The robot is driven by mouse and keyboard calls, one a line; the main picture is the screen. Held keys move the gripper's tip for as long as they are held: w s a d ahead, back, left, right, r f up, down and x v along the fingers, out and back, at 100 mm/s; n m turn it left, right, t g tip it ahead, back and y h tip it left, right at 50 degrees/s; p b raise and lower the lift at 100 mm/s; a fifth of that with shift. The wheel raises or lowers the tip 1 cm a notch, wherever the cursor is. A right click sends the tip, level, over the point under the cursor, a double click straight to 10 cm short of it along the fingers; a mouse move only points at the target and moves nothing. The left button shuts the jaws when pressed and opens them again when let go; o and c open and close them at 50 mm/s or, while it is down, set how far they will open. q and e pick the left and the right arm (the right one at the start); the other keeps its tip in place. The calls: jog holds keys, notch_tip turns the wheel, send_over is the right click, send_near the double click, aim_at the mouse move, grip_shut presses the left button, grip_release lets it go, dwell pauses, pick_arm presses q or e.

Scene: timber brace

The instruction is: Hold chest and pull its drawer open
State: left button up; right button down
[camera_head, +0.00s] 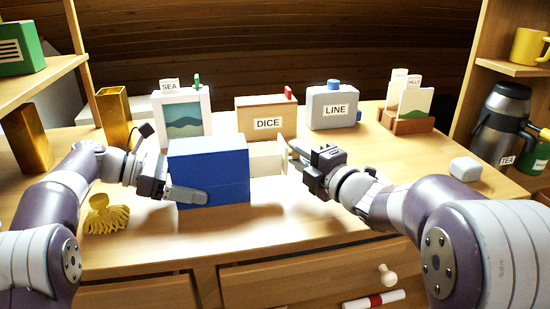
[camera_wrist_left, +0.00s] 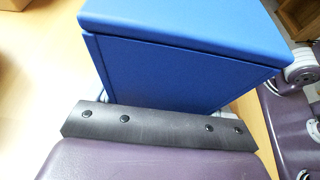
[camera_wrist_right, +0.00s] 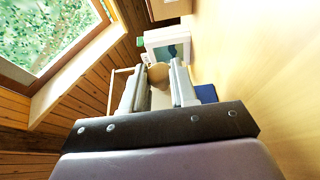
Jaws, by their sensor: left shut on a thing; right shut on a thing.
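The blue chest (camera_head: 209,170) stands on the light wooden desk top (camera_head: 330,215). Its pale drawer (camera_head: 266,156) sticks out of its right side, partly open. My left gripper (camera_head: 190,194) is shut on the chest at its lower left; the chest's blue faces fill the upper left wrist view (camera_wrist_left: 185,70). My right gripper (camera_head: 296,156) is shut on the drawer at its outer end. In the right wrist view a tan round part, seemingly the drawer's knob (camera_wrist_right: 158,75), shows between the fingers. The exact contact is partly hidden.
Behind stand a SEA picture frame (camera_head: 182,115), a DICE box (camera_head: 266,118), a LINE box (camera_head: 333,107) and a card holder (camera_head: 409,120). A TEA flask (camera_head: 504,120) stands far right.

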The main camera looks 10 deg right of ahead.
jog(key=d, duration=0.3)
jog(key=c, duration=0.9)
grip_release()
jog(key=shift+o, duration=0.2)
jog(key=v, duration=1.2)
